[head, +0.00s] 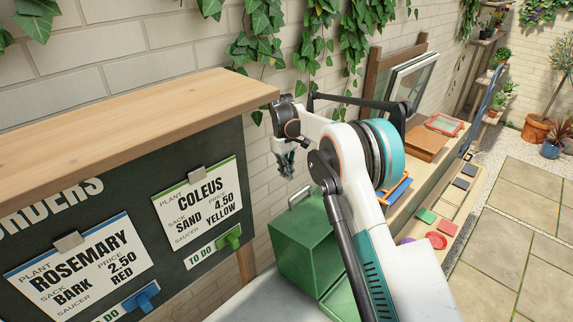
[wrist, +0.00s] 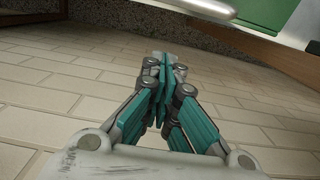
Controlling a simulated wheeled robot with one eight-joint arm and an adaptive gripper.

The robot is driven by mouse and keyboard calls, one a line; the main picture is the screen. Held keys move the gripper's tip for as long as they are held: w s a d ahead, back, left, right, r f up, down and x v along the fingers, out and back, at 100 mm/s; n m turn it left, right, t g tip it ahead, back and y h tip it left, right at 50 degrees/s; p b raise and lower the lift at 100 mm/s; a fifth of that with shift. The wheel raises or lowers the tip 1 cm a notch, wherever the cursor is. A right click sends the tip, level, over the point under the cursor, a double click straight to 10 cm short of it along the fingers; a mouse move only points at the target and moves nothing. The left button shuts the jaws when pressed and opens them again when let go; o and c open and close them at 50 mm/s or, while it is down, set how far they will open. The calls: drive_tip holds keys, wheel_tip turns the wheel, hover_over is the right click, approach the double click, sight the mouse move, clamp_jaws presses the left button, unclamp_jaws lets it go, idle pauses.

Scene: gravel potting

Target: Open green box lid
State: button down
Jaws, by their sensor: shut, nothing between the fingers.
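The green box (head: 303,250) stands at the lower middle of the head view, partly hidden behind my arm. A pale bar handle (head: 299,198) sits at its upper left edge. I cannot tell from this view how its lid lies. My gripper (head: 287,172) is shut and empty, hanging pointed down above the handle and slightly left of it, apart from it. In the wrist view the shut fingertips (wrist: 165,65) are in front of the brick wall. There the handle (wrist: 200,8) and part of the green box (wrist: 268,12) show at the top edge.
A dark order board (head: 120,215) with a wooden top (head: 130,110) stands close at left, with order cards clipped on. A brick wall runs behind. A bench at right holds a red-framed tray (head: 444,124) and a red saucer (head: 436,240). Paving at far right is clear.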

drive_tip(key=shift+s+d+f, duration=1.35)
drive_tip(key=shift+s+d, duration=0.1)
drive_tip(key=s+d+r+t+y, duration=0.3)
drive_tip(key=s+d+r, duration=0.4)
drive_tip(key=shift+r, duration=0.2)
drive_tip(key=shift+s+d+r, duration=0.1)
